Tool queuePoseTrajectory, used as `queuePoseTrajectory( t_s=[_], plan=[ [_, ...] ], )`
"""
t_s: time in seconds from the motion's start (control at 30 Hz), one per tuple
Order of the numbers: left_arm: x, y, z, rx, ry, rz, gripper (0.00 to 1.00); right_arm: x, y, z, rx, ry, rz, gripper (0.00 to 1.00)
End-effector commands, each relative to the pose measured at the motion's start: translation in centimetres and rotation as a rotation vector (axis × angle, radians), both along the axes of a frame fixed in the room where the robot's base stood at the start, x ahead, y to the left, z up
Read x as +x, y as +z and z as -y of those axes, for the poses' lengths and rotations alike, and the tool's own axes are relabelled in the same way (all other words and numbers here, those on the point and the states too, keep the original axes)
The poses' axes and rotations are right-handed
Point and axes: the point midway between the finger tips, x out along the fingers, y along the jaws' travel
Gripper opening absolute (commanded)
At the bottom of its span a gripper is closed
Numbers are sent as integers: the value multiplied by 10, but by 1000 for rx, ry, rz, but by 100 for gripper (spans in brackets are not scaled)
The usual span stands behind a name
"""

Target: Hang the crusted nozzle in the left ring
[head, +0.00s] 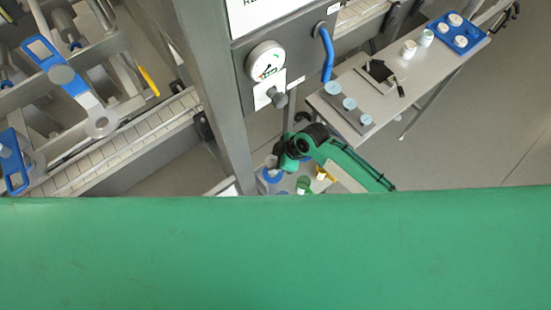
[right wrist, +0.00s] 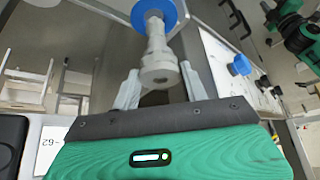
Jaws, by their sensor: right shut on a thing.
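In the right wrist view my right gripper (right wrist: 160,82) has its two pale fingers on either side of a grey stepped nozzle (right wrist: 158,55) and is shut on it. The nozzle's far end meets a blue disc or ring (right wrist: 154,14); I cannot tell whether it is in it or in front of it. In the head view my right gripper (head: 273,163) is small and partly hidden below the green and black wrist. A blue round piece (head: 271,176) is beside it. Any crust is too small to make out. My left gripper is not in view.
A green piece (head: 304,185) and a yellow piece (head: 323,173) lie close to the right wrist. A grey post with a pressure gauge (head: 266,61) and a blue handle (head: 327,54) stands behind. A side table (head: 350,130) carries several white lids and a blue tray (head: 470,40).

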Motion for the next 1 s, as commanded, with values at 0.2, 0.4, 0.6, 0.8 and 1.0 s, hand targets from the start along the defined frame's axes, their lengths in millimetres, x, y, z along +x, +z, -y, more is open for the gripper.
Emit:
queuePoseTrajectory(
  t_s=[0.2,0.4,0.6,0.8,1.0],
  plan=[
    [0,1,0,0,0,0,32,1,0,0,1,0,1,17],
    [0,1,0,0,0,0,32,0,0,0,1,0,0,17],
    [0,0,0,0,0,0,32,0,-3,0,0,0,0,17],
    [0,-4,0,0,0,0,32,0,-8,0,0,0,0,17],
    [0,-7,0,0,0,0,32,0,-13,0,0,1,0,17]
  ],
)
